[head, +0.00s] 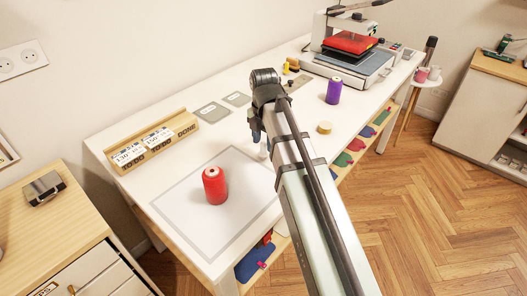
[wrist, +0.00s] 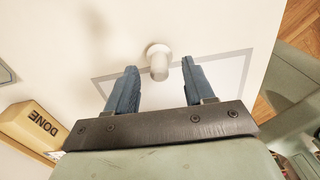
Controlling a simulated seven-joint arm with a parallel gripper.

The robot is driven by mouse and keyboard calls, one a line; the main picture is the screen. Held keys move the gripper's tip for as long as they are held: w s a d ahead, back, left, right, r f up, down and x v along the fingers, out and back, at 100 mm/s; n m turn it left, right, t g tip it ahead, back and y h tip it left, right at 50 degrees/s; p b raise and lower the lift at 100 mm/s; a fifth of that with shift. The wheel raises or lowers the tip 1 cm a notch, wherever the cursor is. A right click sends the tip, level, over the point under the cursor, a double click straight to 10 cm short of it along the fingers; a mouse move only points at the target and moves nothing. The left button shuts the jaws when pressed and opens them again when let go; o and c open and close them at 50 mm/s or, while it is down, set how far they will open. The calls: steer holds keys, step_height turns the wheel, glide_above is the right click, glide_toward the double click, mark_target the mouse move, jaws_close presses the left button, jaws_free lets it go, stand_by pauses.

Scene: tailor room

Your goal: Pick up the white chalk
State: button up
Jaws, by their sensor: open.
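A small pale, whitish upright piece, which looks like the white chalk (wrist: 158,50), shows in the wrist view on the white table top by the grey border of the marked rectangle. It appears between my fingertips in the picture, and I see no contact with either finger. My gripper (wrist: 159,68) is open, with its blue fingers spread to either side and pointing at the table. In the head view my gripper (head: 258,133) is over the table beside the marked rectangle, partly hidden by my arm. I cannot make out the chalk clearly there.
A red spool (head: 215,186) stands on the grey-bordered rectangle (head: 185,208). A wooden DONE tray (head: 150,142) lies at the back left. A purple spool (head: 333,91), a tan disc (head: 324,128) and a heat press (head: 350,55) are farther right.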

mark_target(263, 154)
steer(key=shift+f, duration=2.4)
steer(key=shift+c, duration=0.4)
steer(key=c, duration=0.8)
